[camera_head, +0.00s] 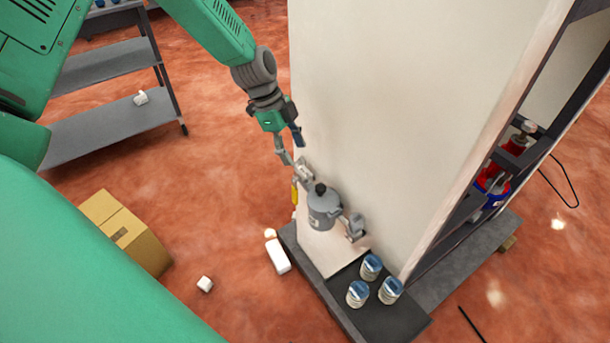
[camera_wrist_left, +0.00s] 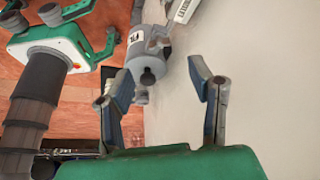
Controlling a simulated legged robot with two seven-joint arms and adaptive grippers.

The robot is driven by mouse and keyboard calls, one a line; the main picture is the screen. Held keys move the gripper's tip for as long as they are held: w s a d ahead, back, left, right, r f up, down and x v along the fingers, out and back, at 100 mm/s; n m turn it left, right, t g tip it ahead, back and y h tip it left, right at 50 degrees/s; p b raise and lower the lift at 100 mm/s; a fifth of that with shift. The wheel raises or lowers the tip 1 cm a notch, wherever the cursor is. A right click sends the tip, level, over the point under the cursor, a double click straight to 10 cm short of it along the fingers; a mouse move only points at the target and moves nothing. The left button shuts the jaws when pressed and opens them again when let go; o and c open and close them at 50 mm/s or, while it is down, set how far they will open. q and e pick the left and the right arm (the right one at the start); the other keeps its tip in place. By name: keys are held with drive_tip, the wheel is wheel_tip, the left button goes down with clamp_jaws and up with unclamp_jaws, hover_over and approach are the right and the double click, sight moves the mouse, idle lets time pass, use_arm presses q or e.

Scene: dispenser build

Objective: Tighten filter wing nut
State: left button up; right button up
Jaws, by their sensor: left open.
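A grey filter housing (camera_head: 323,210) with a black knob (camera_head: 320,188) on top stands against the pale panel. The housing (camera_wrist_left: 155,42) and knob (camera_wrist_left: 148,77) also show in the left wrist view. I cannot make out wings on the knob; the wing nut is not clearly told apart. My left gripper (camera_head: 291,148) is open and empty, up and left of the housing in the head view. In the wrist view its fingers (camera_wrist_left: 161,78) are spread, with the knob in line between them and no contact visible. A green gripper-like part (camera_wrist_left: 62,50), perhaps my right gripper, shows there at upper left.
The large pale panel (camera_head: 400,110) stands close right of my left gripper. Jars (camera_head: 371,267) stand on a dark tray (camera_head: 385,320) below the housing. A cardboard box (camera_head: 125,235) and small white pieces lie on the red floor; a grey shelf (camera_head: 110,130) stands at left.

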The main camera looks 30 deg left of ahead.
sight(306, 177)
use_arm(q)
drive_tip(key=b+x, duration=0.1)
drive_tip(key=x, duration=0.7)
drive_tip(key=shift+f, duration=0.2)
clamp_jaws()
